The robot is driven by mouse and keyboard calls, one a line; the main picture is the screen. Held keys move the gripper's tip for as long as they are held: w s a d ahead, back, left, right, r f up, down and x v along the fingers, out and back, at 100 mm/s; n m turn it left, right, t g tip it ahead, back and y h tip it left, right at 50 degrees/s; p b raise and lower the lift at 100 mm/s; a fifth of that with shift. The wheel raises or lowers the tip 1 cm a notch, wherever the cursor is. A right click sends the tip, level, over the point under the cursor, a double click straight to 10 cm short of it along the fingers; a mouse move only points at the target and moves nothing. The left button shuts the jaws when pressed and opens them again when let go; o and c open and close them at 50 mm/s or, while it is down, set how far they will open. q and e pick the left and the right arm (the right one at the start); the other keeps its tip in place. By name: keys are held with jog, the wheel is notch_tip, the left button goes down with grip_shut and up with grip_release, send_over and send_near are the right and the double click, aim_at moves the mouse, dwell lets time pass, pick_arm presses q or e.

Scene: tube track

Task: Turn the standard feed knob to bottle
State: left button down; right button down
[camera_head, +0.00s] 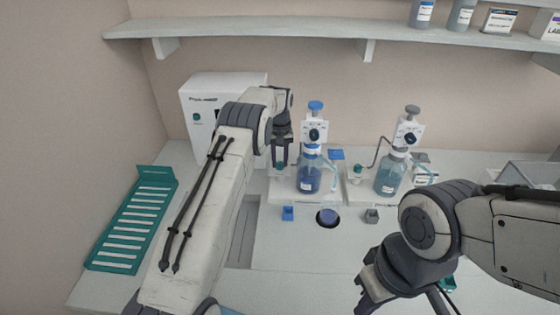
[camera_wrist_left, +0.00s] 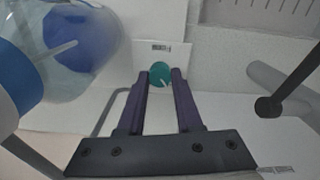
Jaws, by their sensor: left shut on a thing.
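The green round feed knob (camera_wrist_left: 160,74) sits between the fingertips of my left gripper (camera_wrist_left: 160,78) in the left wrist view, with a pale pointer mark on its face. My left gripper is shut on it; in the head view this gripper (camera_head: 281,158) reaches down beside the left bottle and largely hides the knob. The left bottle (camera_head: 309,181) holds dark blue liquid under a white dispenser head (camera_head: 315,133). It also shows large in the left wrist view (camera_wrist_left: 80,45). My right gripper (camera_head: 372,287) hangs at the lower right, away from the knobs; its opening is unclear.
A second bottle (camera_head: 389,178) with its own green knob (camera_head: 358,169) stands to the right. A white box (camera_head: 205,95) is behind my left arm. A green rack (camera_head: 133,225) lies left. A shelf (camera_head: 300,27) runs above.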

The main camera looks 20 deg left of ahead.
aim_at(280, 163)
pick_arm(q)
jog(key=shift+n, duration=0.6)
jog(key=c, duration=0.6)
grip_release()
jog(key=shift+r+b, duration=0.3)
jog(key=shift+r, duration=0.2)
notch_tip(280, 163, up, 10)
jog(key=shift+f+b, duration=0.2)
jog(key=shift+b, duration=0.35)
